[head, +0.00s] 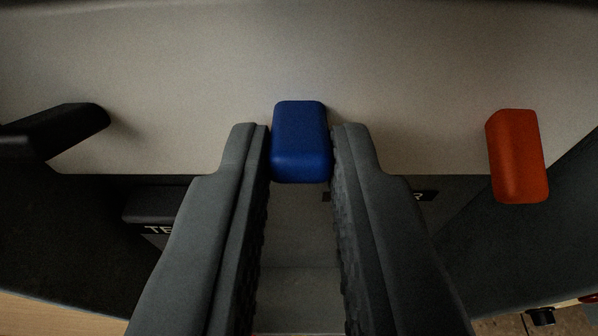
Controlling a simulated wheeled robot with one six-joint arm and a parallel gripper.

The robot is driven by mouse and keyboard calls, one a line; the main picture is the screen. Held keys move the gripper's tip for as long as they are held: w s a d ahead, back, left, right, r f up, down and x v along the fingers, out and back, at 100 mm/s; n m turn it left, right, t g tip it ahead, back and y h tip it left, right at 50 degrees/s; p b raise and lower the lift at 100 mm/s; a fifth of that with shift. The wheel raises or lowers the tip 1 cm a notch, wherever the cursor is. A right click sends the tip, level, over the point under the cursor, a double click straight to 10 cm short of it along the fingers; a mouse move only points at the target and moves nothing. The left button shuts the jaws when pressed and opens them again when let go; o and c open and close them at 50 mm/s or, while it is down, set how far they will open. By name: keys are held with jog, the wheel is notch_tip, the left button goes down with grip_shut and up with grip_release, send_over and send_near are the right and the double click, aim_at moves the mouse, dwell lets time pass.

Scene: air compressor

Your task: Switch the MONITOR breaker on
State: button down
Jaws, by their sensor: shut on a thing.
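A blue breaker lever (301,140) sticks out from the pale panel in the middle of the head view. My gripper (300,152) has one finger on each side of the lever, near its end, and is shut on it. A dark label (424,196) below the lever is mostly hidden by my right finger. Only a last letter that looks like "R" shows, so I cannot read the whole name. The base of the blue lever is hidden.
An orange lever (517,156) stands to the right, clear of my fingers. A black lever (60,130) stands at the left. A dark label starting "TE" (158,230) is partly hidden by my left finger. The pale panel (200,70) above is bare.

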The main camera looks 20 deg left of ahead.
jog(key=c, duration=1.4)
grip_release()
jog(key=shift+o, duration=0.2)
jog(key=shift+s, duration=0.1)
jog(key=v, duration=1.7)
jog(key=shift+s+r, duration=0.1)
